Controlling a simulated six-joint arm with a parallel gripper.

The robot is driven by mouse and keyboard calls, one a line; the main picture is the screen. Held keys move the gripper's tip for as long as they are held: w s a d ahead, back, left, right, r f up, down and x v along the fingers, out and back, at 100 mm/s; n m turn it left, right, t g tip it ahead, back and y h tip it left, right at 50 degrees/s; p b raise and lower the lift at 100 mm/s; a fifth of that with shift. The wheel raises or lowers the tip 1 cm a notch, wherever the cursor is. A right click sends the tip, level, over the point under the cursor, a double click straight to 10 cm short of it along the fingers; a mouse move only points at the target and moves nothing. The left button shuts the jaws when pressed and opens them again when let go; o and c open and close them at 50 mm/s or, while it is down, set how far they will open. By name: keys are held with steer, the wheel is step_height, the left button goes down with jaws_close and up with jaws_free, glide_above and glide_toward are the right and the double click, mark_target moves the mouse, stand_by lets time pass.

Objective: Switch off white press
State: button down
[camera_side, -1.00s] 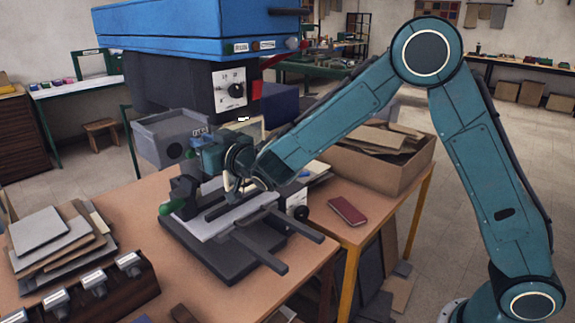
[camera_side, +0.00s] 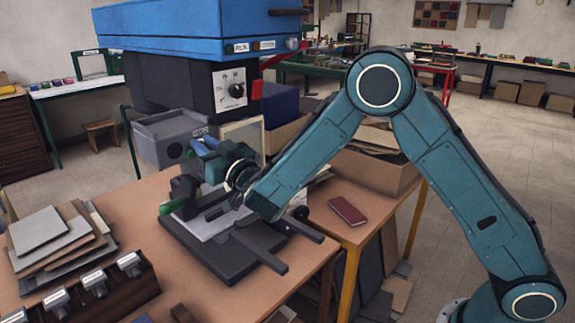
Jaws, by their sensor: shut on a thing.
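My gripper (camera_side: 210,165) is low over a small black-based press (camera_side: 225,250) with a pale plate (camera_side: 208,227) and a green-ended handle (camera_side: 172,206). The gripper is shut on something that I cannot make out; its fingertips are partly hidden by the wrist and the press. No press that is white all over shows. A large press (camera_side: 180,85) with a blue top and dark body stands behind. It has a white dial panel (camera_side: 230,90) with a black knob, and a red part (camera_side: 257,89) beside it.
A grey bin (camera_side: 160,140) and a cardboard box (camera_side: 375,165) stand behind the gripper. A red booklet (camera_side: 347,211) lies to its right. Stacked sheets (camera_side: 45,235) and a rack of metal tools (camera_side: 95,285) are at left. Bare tabletop shows at front.

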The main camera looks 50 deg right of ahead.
steer(key=shift+d+f, duration=0.1)
steer(key=shift+d, duration=0.1)
stand_by(0.4)
steer(key=c, duration=1.5)
jaws_free()
steer(key=shift+o, duration=1.1)
steer(key=shift+a, duration=0.1)
steer(key=shift+s, duration=0.2)
steer(key=shift+v, duration=1.25)
step_height(320, 180, up, 7)
steer(key=shift+s, duration=0.1)
